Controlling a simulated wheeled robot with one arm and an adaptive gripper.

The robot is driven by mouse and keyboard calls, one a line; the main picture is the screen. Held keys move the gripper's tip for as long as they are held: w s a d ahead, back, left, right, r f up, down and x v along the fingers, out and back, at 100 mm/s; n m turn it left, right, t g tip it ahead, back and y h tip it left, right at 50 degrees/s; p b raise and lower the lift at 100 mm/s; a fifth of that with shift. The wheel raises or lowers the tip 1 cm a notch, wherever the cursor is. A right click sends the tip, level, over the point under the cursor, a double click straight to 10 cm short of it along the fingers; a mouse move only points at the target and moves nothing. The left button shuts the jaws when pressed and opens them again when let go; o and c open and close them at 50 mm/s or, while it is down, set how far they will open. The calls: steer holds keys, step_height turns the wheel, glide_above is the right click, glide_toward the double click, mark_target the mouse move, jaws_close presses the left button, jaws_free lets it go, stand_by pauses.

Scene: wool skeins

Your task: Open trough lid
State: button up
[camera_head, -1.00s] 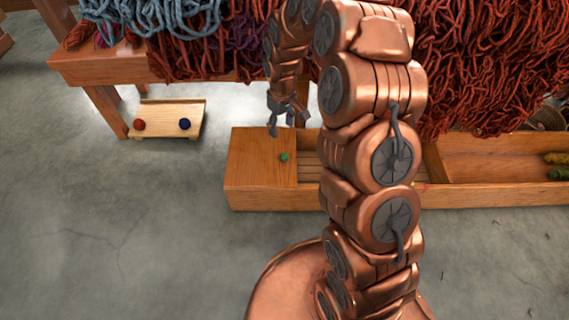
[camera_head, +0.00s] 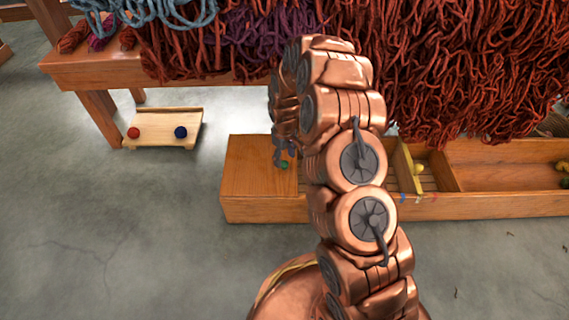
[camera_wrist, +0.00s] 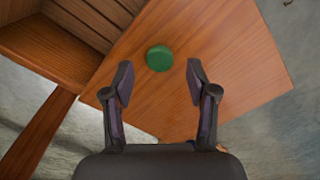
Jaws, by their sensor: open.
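The wooden trough (camera_head: 508,202) stands on the floor, with a flat wooden lid (camera_head: 245,165) covering its left end. A small green knob (camera_head: 284,166) sits on the lid near its right edge. In the wrist view the knob (camera_wrist: 159,58) lies just beyond and between the fingertips, with the lid (camera_wrist: 215,50) around it. My gripper (camera_wrist: 160,82) is open and empty, close above the lid. In the head view my gripper (camera_head: 284,152) is partly hidden by my arm, and its gap to the knob cannot be judged.
A table (camera_head: 75,75) with hanging wool skeins (camera_head: 450,60) stands behind the trough. A small wooden stand with a red ball (camera_head: 134,132) and a blue ball (camera_head: 181,132) is at left. A yellow knob (camera_head: 418,168) shows by an upright divider (camera_head: 408,165). Floor in front is clear.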

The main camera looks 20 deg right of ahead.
steer(key=shift+f+b, duration=0.35)
steer(key=shift+f, duration=0.95)
steer(key=shift+c, duration=0.2)
jaws_close()
